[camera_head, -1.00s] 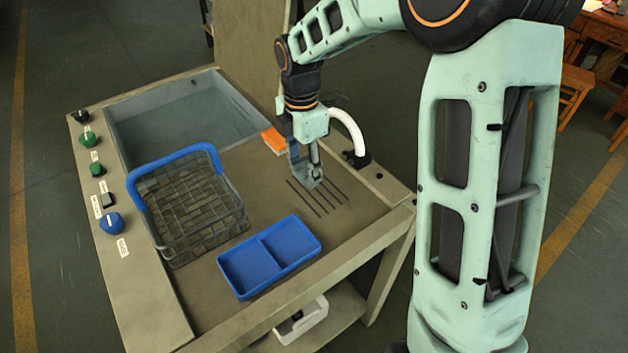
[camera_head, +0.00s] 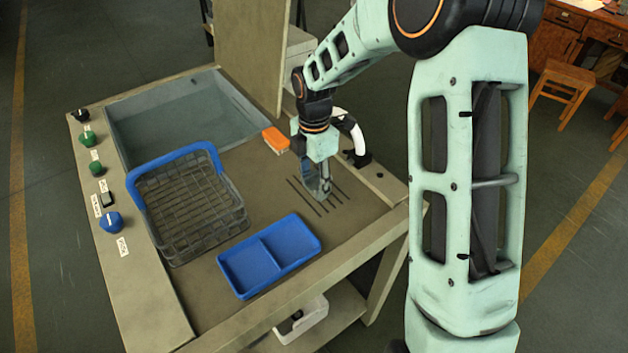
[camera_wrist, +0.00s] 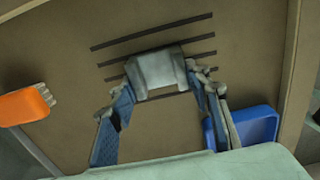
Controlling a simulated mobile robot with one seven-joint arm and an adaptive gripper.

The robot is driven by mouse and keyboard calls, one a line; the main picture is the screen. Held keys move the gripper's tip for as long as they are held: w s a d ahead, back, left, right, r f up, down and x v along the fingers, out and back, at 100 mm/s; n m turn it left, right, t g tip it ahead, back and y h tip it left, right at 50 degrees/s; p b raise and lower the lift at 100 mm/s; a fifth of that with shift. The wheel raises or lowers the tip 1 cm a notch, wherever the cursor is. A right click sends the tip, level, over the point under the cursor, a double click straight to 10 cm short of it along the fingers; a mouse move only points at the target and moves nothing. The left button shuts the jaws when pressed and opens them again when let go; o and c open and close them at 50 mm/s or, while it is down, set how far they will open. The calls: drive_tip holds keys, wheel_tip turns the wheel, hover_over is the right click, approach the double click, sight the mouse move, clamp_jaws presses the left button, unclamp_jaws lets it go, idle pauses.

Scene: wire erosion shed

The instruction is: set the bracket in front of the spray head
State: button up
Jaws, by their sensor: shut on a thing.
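The bracket (camera_wrist: 158,70) is a small grey metal piece between the fingertips of my gripper (camera_wrist: 164,86) in the wrist view. My gripper is shut on it. In the head view my gripper (camera_head: 318,188) hangs low over the dark slots in the bench top, and the bracket is hard to tell from the fingers. I cannot tell whether the bracket touches the bench. A white curved pipe on a black base (camera_head: 355,140), which seems to be the spray head, stands just behind and right of my gripper, partly hidden by my wrist.
An orange brush (camera_head: 276,140) lies left of my wrist; it also shows in the wrist view (camera_wrist: 25,104). A blue two-part tray (camera_head: 268,257) and a wire basket with blue rim (camera_head: 190,208) stand in front and left. A water basin (camera_head: 185,115) lies behind.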

sight(314, 188)
drive_tip(key=o, duration=1.6)
wheel_tip(314, 188, up, 12)
drive_tip(key=shift+r+p, duration=0.2)
drive_tip(key=shift+p, duration=0.15)
